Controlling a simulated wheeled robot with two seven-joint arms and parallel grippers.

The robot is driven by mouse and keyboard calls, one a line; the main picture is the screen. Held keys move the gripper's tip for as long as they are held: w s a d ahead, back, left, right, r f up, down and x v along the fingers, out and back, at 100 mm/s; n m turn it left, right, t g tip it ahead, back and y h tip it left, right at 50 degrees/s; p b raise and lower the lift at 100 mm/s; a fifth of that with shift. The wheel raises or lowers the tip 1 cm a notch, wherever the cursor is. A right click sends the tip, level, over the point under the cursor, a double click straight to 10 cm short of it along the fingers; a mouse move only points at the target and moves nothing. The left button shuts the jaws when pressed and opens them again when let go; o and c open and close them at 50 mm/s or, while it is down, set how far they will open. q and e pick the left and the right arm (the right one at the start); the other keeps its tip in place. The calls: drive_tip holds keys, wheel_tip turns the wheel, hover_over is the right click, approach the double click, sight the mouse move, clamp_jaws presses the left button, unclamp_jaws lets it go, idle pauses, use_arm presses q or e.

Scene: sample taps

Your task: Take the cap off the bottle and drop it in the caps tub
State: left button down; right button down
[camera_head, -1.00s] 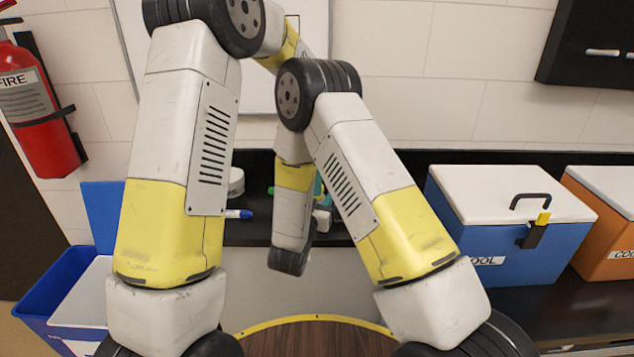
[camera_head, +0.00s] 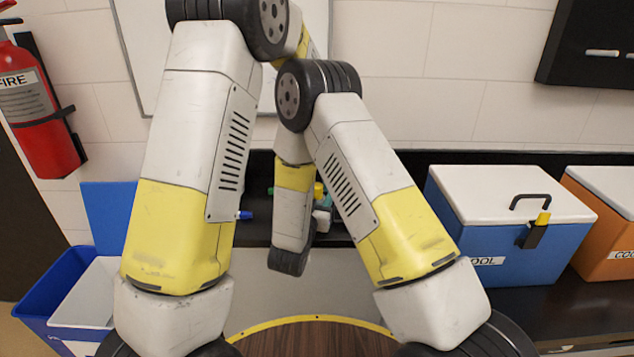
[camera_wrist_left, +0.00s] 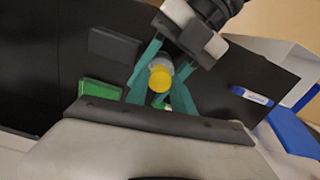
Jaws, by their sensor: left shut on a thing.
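In the left wrist view, the teal fingers of my left gripper (camera_wrist_left: 162,80) close around a round yellow cap (camera_wrist_left: 160,78). A pale grey part shows just beyond the cap; I cannot tell clearly whether it is the bottle's neck or something behind. In the head view, a small yellow spot (camera_head: 318,190) and a bit of teal show behind my arms, above the dark counter. My arm links hide most of that area, including the bottle's body. The caps tub cannot be made out. My right gripper cannot be made out.
A green box (camera_wrist_left: 100,95) and a blue marker (camera_wrist_left: 250,94) lie on the dark counter near the left gripper. A blue cooler (camera_head: 510,235) and an orange cooler (camera_head: 605,225) stand at the right. A blue bin (camera_head: 50,290) is at lower left.

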use_arm(q)
drive_tip(key=c, duration=1.1)
unclamp_jaws()
